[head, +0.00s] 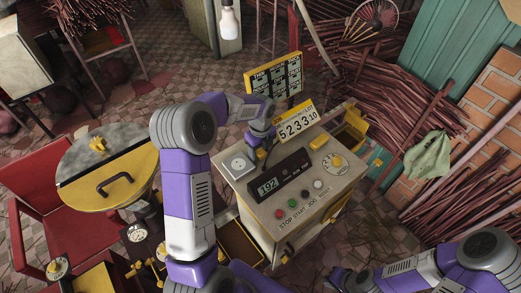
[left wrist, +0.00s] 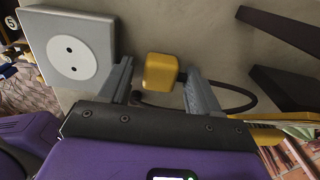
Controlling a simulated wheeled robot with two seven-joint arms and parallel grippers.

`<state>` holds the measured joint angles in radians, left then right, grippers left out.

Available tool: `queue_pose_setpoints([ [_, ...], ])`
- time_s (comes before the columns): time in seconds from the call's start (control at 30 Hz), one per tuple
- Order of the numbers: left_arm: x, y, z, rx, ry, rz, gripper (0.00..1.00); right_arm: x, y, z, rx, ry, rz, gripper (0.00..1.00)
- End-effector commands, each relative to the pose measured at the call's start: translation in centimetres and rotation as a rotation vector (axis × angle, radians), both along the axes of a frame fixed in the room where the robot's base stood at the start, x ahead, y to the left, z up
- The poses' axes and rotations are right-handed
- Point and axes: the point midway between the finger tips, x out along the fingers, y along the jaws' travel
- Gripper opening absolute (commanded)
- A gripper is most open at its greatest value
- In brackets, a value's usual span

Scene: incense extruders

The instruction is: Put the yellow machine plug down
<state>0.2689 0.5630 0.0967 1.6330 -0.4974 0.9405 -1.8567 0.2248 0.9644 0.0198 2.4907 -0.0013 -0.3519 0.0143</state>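The yellow machine plug (left wrist: 162,72) is between the two fingers of my left gripper (left wrist: 158,75) in the left wrist view. A gap shows between the plug and the left finger, and a narrower one at the right finger. The gripper looks open around it. A black cable (left wrist: 240,101) curves away from the plug. The grey socket (left wrist: 72,48), with a white two-hole face, is left of the gripper. The right gripper's fingers are not clear at the bottom edge.
Stick bundles (head: 400,95) fill the back right.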

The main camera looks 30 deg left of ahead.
Motion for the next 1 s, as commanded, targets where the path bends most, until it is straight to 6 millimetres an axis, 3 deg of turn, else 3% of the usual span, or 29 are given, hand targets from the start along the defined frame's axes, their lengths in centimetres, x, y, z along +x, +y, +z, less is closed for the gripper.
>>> queue_pose_setpoints([
  [0.27,0.0,0.0,1.4,0.001,-0.001,0.000,0.63,0.0,0.0,0.8,0.000,0.000,0.000,0.00],
  [0.7,0.1,0.0,10.4,0.001,-0.004,0.001,0.63,0.0,0.0,0.7,0.000,0.000,0.000,0.00],
  [1.0,0.0,0.0,13.2,0.000,-0.001,0.000,0.63,0.0,0.0,0.9,0.000,0.000,0.000,0.00],
])
